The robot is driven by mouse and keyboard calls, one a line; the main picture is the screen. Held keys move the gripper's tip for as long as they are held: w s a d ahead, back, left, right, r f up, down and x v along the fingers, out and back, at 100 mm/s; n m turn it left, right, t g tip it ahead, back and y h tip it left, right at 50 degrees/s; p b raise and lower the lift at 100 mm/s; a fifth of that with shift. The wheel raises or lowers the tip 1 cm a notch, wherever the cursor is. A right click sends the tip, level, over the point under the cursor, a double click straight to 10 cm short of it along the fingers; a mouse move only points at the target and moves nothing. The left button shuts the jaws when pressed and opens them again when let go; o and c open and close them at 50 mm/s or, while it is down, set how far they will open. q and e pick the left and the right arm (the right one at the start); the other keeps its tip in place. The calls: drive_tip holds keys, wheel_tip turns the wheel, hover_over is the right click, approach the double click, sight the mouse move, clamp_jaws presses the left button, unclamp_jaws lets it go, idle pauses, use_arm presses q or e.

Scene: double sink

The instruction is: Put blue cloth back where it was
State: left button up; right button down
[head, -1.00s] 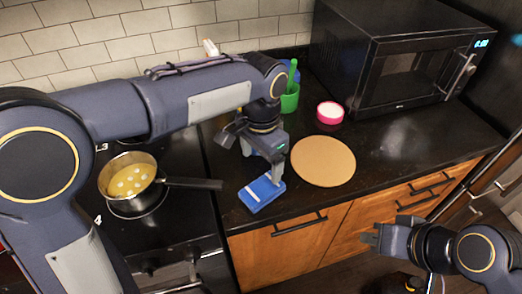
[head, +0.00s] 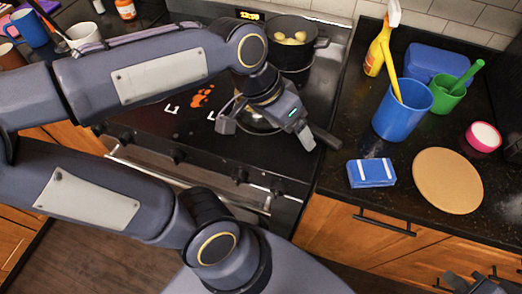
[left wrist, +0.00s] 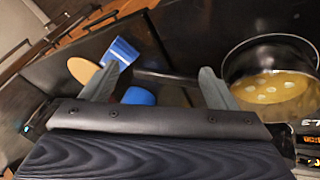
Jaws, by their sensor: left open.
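The blue cloth (head: 371,173), folded with white stripes, lies flat near the front edge of the dark counter, just left of the round tan board (head: 447,180). It also shows in the left wrist view (left wrist: 122,52). My left gripper (head: 265,128) is open and empty over the stove, left of the cloth and apart from it. A pan with yellow contents (left wrist: 272,85) is close by it; in the head view the gripper hides most of this pan. My right gripper (head: 468,284) shows only partly at the bottom right edge, with no cloth seen at it.
Orange stains (head: 201,96) mark the stove top. A pot (head: 289,50) stands at the back of the stove. On the counter are a blue container (head: 402,111), a yellow spray bottle (head: 375,55), a green cup (head: 446,97) and a pink-rimmed round item (head: 484,137).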

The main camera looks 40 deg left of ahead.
use_arm(q)
drive_tip(key=s+a+f+n+t, duration=0.2)
drive_tip(key=s+f+n, duration=0.2)
drive_tip(key=s, duration=0.2)
drive_tip(key=shift+t, duration=0.3)
drive_tip(key=shift+s, duration=0.1)
idle(0.7)
